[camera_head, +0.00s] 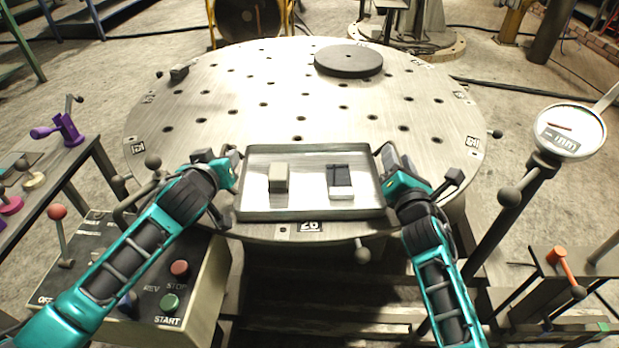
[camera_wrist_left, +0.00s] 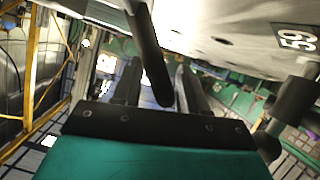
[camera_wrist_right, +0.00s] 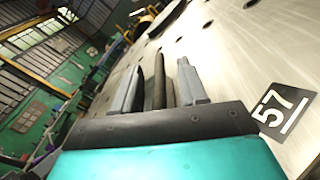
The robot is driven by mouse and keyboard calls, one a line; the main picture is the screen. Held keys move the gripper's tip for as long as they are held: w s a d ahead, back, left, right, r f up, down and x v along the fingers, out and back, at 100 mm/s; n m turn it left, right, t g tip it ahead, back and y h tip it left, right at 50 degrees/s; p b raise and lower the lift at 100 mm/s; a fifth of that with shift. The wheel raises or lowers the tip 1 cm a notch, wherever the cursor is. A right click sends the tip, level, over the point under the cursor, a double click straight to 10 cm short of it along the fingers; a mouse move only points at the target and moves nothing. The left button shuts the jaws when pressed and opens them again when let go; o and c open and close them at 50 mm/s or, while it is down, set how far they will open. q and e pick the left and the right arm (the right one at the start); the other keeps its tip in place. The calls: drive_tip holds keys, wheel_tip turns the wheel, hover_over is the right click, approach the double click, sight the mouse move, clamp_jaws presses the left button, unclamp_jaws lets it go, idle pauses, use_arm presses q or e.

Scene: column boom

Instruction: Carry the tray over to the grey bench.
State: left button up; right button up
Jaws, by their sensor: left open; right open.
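The tray (camera_head: 312,213) is a shallow grey metal rectangle lying near the front edge of the round perforated table (camera_head: 300,75). It holds a beige-grey block (camera_head: 278,180) at left and a black-and-white block (camera_head: 340,182) at right. My left gripper (camera_head: 230,168) is at the tray's left side. It is open, with a dark bar (camera_wrist_left: 150,55) between its fingers in the left wrist view. My right gripper (camera_head: 385,163) is open at the tray's right side, with a dark bar (camera_wrist_right: 158,82) between its fingers in the right wrist view. I cannot tell whether the fingers touch the bars.
A control box (camera_head: 130,275) with buttons stands front left, and a dial post (camera_head: 520,190) at right. A side table (camera_head: 62,160) with a purple clamp is at left.

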use_arm(q)
drive_tip(key=shift+w, duration=0.1)
use_arm(e)
drive_tip(key=shift+w, duration=0.15)
use_arm(q)
clamp_jaws()
use_arm(e)
clamp_jaws()
use_arm(q)
drive_tip(key=shift+r, duration=0.2)
use_arm(e)
drive_tip(key=shift+r, duration=0.25)
